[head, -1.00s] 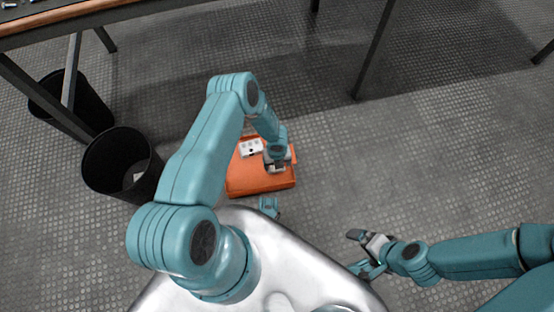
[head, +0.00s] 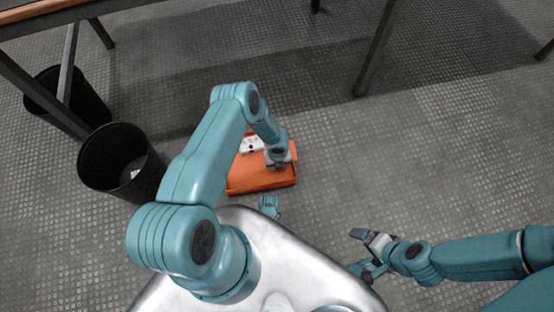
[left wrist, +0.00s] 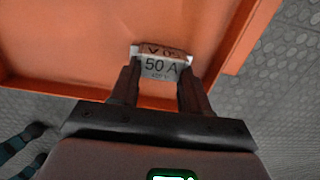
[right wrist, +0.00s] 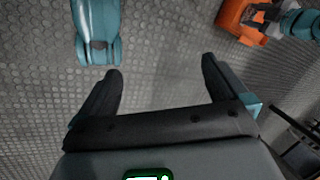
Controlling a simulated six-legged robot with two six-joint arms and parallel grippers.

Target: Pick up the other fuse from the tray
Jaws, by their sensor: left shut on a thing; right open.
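The orange tray (head: 250,181) rests on the floor in front of my body in the head view. My left gripper (head: 279,163) is over the tray's right part. In the left wrist view my left gripper (left wrist: 160,72) is shut on a grey fuse (left wrist: 159,66) marked 50 A. The fuse sits between the fingertips, close to the tray's inner wall; whether it touches the tray floor I cannot tell. My right gripper (head: 358,251) is open and empty, off to the right of the tray. Its spread fingers (right wrist: 161,68) show in the right wrist view.
A white block with dark spots (head: 250,145) lies at the tray's back left. Two black bins (head: 112,170) stand left of my left arm. A table (head: 90,12) with dark legs spans the back. The floor right of the tray is clear.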

